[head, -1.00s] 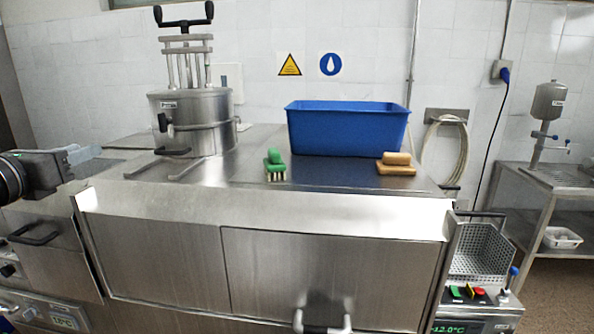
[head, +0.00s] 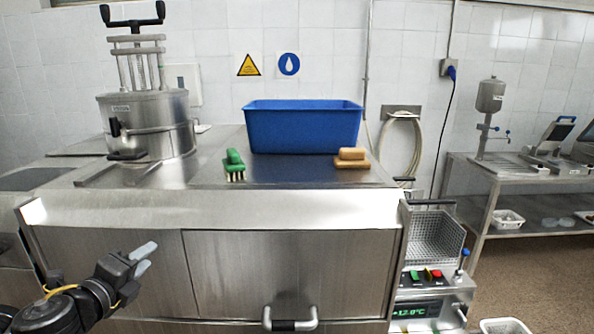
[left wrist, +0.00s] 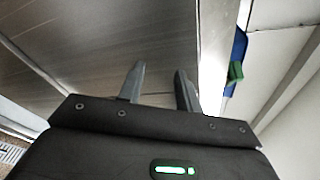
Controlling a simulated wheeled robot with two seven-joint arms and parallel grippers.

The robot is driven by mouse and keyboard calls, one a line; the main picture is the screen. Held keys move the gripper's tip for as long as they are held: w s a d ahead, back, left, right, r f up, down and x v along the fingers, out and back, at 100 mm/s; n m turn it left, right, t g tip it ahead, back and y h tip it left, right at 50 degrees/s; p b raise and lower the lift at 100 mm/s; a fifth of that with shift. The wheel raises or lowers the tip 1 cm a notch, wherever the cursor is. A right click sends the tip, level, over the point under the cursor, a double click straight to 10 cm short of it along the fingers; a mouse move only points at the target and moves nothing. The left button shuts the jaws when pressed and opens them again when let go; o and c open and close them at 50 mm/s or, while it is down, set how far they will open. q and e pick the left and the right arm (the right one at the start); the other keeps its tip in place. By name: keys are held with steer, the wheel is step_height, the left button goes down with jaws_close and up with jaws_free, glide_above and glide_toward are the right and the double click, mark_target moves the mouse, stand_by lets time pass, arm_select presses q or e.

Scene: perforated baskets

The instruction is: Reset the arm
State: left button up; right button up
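My left gripper (head: 142,258) is at the lower left of the head view, in front of the steel counter's cabinet front and below the worktop edge. In the left wrist view its two fingers (left wrist: 160,82) stand apart with nothing between them. The steel cabinet front fills most of that view behind the fingers. My right gripper is not in either view.
On the steel worktop (head: 220,205) are a green brush (head: 234,165), a blue bin (head: 303,128), a tan brush (head: 351,158) and a steel pot press (head: 150,125). A perforated basket (head: 434,238) hangs at the right above a control box (head: 430,290). A steel side table (head: 520,185) stands farther right.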

arm_select(q)
steer(key=s+d+f+n+g, duration=0.1)
steer(key=s+f+n, duration=0.1)
steer(key=f+n, duration=0.15)
steer(key=s+d+f+n+g+y, duration=0.1)
steer(key=f+n, duration=0.1)
steer(key=f, duration=0.3)
steer(key=s+d+f+n, duration=0.1)
steer(key=s+f+n, duration=0.1)
steer(key=f, duration=0.3)
steer(key=s+d+f+n+g+y, duration=0.15)
steer(key=s+f+n+g, duration=0.35)
steer(key=s+f+n, duration=0.5)
steer(key=s+d+f+n+g+h, duration=0.1)
steer(key=s+d+f+n+g, duration=0.35)
steer(key=s+f, duration=0.95)
steer(key=s+a+f+g+b, duration=0.1)
steer(key=s+f, duration=0.1)
steer(key=f, duration=1.1)
steer(key=s+a+f+g, duration=0.1)
steer(key=f, duration=1.2)
steer(key=s+a+f+g+b, duration=0.1)
steer(key=s+a+f, duration=0.1)
steer(key=s+f, duration=1.3)
steer(key=shift+s+a+f+y, duration=0.25)
steer(key=shift+s+a+y, duration=0.1)
steer(key=shift+s, duration=0.15)
steer(key=shift+g, duration=0.25)
